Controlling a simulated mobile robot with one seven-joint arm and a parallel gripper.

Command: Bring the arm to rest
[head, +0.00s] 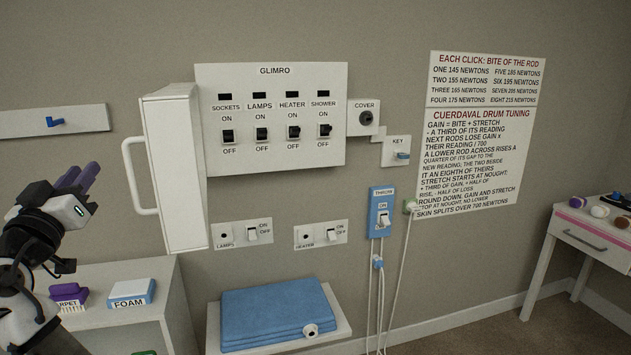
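My gripper (82,174) is at the left edge of the head view, on my raised arm. Its two purple fingers point up and to the right, close together, in front of the wall. Whether there is a gap between them is hard to make out, and I see nothing held in them. The gripper is left of the white panel's open cover door (176,170) and above a low white cabinet (120,275). It appears apart from both, though depth is hard to judge.
The GLIMRO switch panel (270,160) is on the wall. A purple brush (70,293) and a FOAM block (131,293) lie on the cabinet. Folded blue cloth (275,310) lies on a shelf. Cables hang below a blue THROW switch (382,205). A white desk (590,235) stands right.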

